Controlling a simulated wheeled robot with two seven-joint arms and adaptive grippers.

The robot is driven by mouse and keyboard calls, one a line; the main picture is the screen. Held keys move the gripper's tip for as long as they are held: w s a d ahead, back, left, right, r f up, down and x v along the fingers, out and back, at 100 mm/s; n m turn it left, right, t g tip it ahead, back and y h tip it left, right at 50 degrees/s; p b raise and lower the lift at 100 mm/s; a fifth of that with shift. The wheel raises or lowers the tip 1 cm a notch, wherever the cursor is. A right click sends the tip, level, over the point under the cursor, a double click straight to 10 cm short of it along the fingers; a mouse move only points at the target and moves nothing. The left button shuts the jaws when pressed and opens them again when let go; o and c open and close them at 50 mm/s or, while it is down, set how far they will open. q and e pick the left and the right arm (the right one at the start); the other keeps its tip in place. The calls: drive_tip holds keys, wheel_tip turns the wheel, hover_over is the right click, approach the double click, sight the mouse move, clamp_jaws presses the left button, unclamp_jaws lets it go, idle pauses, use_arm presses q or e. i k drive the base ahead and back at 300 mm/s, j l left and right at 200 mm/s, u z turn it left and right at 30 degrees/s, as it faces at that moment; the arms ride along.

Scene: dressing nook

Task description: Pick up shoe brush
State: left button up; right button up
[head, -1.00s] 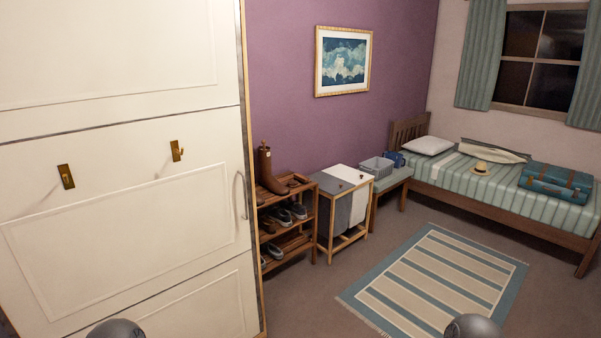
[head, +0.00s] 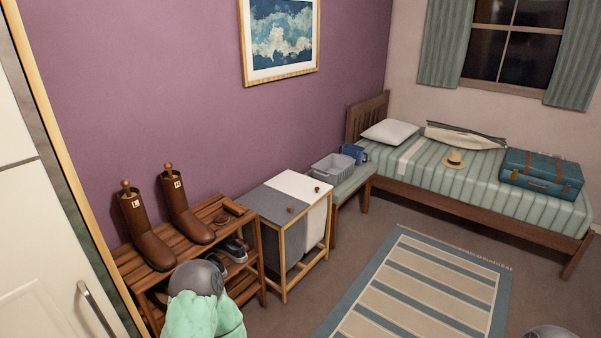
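A small brown item (head: 222,217) lies on the top shelf of the wooden shoe rack (head: 205,211), to the right of the brown boots. It may be the shoe brush, but it is too small to be sure. Another small brown piece (head: 230,206) seems to lie just beside it. Neither of my grippers shows in the head view. A rounded grey part with mint green below it, which seems to be mine, covers the lower front of the rack.
Two upright brown boots (head: 146,233) stand on the rack. Shoes (head: 235,250) sit on the shelf below. A grey-and-white hamper (head: 300,235) stands right of the rack, then a bench (head: 350,180) with a grey basket (head: 333,167). A white door (head: 40,270) borders the left. The striped rug (head: 430,290) is clear.

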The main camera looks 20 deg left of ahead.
sight(234, 209)
drive_tip(key=i+l+u, duration=0.2)
drive_tip(key=i, duration=0.25)
drive_tip(key=i+l+u, duration=0.2)
drive_tip(key=i, duration=0.25)
drive_tip(key=j, duration=0.1)
